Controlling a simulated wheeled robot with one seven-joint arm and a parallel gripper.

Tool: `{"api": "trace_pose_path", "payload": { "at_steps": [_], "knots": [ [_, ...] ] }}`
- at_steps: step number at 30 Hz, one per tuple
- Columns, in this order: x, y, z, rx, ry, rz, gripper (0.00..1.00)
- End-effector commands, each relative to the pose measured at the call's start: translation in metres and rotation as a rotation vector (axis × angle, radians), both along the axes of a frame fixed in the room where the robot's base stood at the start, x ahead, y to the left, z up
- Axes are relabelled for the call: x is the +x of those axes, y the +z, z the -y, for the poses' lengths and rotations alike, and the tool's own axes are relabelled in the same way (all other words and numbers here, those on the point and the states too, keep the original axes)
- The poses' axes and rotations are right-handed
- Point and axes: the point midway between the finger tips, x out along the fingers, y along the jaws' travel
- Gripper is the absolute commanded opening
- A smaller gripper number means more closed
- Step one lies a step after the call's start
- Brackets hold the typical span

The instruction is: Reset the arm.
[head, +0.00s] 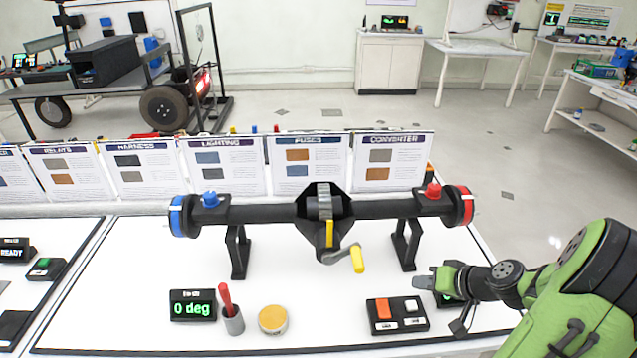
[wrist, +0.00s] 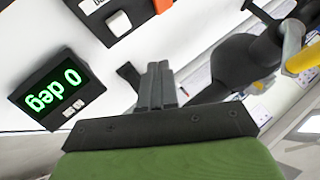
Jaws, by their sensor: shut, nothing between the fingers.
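My gripper (head: 424,282) is at the right of the white bench in the head view, at the end of my green and black arm. Its fingers are together and hold nothing; they also show in the wrist view (wrist: 158,86). It is apart from the axle rig and hangs just above and right of the switch box (head: 397,325), which has an orange and a white button. In the head view it partly covers a small green-lit display (head: 450,299) behind it. A display in the wrist view (wrist: 57,90) reads "0 deg".
A black axle rig (head: 268,211) with a blue end, a red end and a yellow-handled crank (head: 357,258) spans the bench. A second "0 deg" display (head: 193,306), a cup with a red tool (head: 233,318) and a yellow-topped round tin (head: 272,319) stand in front. Panels line the back.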

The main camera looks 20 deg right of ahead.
Motion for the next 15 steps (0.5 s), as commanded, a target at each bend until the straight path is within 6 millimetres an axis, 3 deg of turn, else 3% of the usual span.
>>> {"api": "trace_pose_path", "payload": {
  "at_steps": [2, 5, 10, 15],
  "knots": [
    [0.001, 0.002, -0.002, -0.004, 0.006, -0.003, 0.0],
    [0.006, 0.022, -0.025, -0.047, 0.07, -0.052, 0.0],
    [0.0, 0.096, -0.112, -0.237, 0.245, -0.223, 0.0],
    [-0.044, 0.169, -0.186, -0.424, 0.314, -0.29, 0.0]
  ]
}}
